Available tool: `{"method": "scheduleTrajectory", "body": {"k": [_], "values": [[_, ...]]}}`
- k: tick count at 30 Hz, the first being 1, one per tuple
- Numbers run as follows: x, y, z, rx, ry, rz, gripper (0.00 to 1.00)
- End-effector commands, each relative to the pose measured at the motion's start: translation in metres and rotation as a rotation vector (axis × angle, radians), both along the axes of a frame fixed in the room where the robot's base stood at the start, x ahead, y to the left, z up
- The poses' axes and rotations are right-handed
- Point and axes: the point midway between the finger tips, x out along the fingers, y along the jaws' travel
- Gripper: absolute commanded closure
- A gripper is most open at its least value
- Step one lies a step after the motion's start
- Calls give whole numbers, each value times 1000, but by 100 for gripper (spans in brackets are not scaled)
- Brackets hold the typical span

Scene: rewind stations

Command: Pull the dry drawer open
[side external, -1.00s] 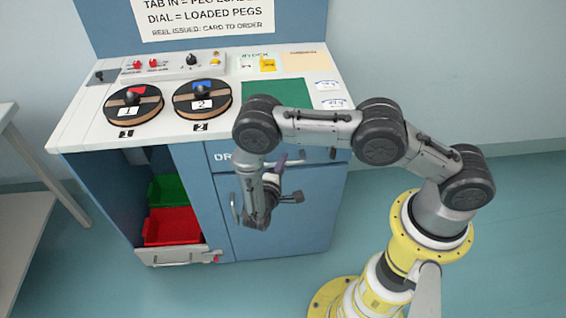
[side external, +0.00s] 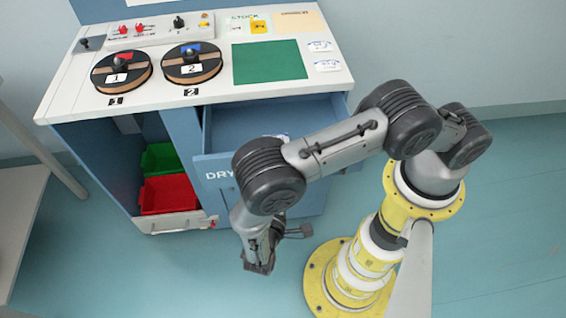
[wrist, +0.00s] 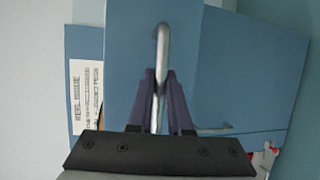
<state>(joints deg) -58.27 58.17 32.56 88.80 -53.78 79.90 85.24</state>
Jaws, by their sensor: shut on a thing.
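The dry drawer (side external: 212,168) is a blue drawer marked "DRY" in the side view. It stands pulled out from under the cabinet top, and its inside (side external: 255,118) shows. My gripper (wrist: 161,88) is shut on the drawer's silver bar handle (wrist: 162,45) in the wrist view, with one dark purple finger on each side of the bar. In the side view my arm hides the fingers, the handle and much of the drawer front.
The white cabinet top (side external: 140,112) carries two numbered reels (side external: 121,74), a green mat (side external: 268,62) and a switch panel. Green and red bins (side external: 167,194) sit in the open bay at left. Floor is clear in front of the cabinet.

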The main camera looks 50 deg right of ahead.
Motion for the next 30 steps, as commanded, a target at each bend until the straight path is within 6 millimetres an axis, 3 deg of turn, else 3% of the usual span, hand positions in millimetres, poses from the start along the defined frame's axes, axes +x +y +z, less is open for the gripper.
{"method": "scheduleTrajectory", "body": {"k": [6, 20, 21, 24, 25, 30], "values": [[-13, 15, 0, 3, -1, 2, 100], [-16, 18, 0, 3, -1, 1, 100], [-16, 18, 0, 3, -1, 1, 75], [-16, 18, 0, 3, -1, 1, 57], [-16, 18, 0, 2, -2, 1, 53], [-16, 17, 0, 1, -1, 0, 53]]}}
